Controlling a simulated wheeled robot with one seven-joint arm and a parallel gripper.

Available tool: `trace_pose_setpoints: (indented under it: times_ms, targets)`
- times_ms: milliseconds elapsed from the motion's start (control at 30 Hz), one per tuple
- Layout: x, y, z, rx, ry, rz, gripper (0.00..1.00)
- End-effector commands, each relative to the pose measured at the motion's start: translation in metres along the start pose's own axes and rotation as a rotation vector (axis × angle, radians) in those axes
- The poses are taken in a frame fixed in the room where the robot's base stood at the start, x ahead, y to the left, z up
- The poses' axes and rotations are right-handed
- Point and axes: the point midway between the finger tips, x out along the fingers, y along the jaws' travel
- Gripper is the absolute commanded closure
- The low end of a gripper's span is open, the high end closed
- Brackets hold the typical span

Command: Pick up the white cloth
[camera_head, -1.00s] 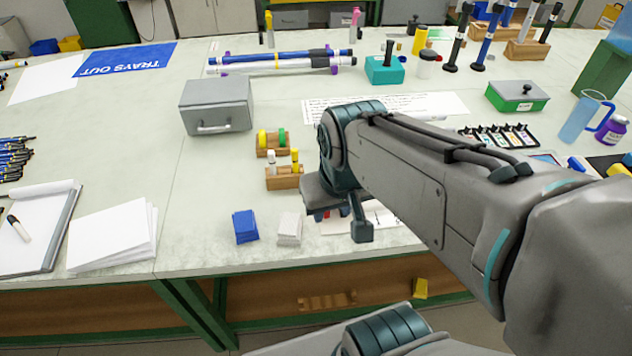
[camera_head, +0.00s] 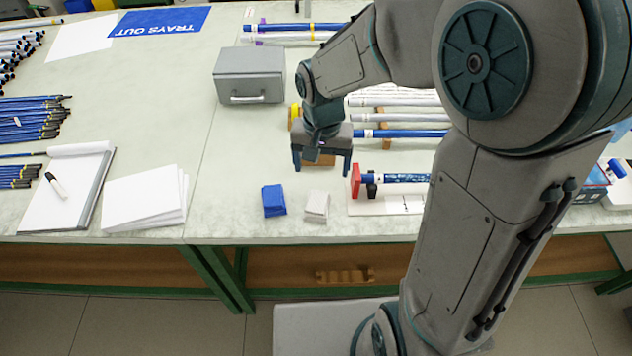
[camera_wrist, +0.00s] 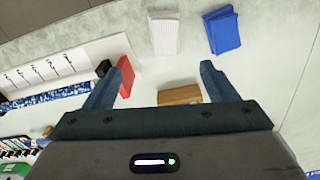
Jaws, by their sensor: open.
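The white cloth (camera_head: 317,206) is a small folded stack near the front edge of the table, just right of the folded blue cloth (camera_head: 274,200). In the wrist view the white cloth (camera_wrist: 164,36) lies ahead of the fingers, near the top, with the blue cloth (camera_wrist: 223,30) to its right. My gripper (camera_head: 321,170) is open and empty, behind the white cloth as seen from the head camera. Its two fingers also show in the wrist view (camera_wrist: 160,82), spread apart and clear of the cloth.
A wooden block (camera_wrist: 180,95) lies below the fingers. A red stop (camera_head: 355,182) with a blue rod (camera_head: 400,179) on a white sheet stands to the right. A grey box (camera_head: 249,75) is behind, and white papers (camera_head: 146,198) lie left. The table's front edge is close to the cloths.

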Motion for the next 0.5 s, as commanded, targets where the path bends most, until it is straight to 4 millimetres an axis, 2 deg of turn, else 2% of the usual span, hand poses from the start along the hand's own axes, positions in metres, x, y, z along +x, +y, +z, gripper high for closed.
trace_pose_setpoints:
  times_ms: [167,500]
  targets:
    - [0.014,-0.010,-0.003,0.012,-0.018,-0.001,0.21]
    - [0.076,-0.010,-0.001,0.012,-0.020,0.000,0.21]
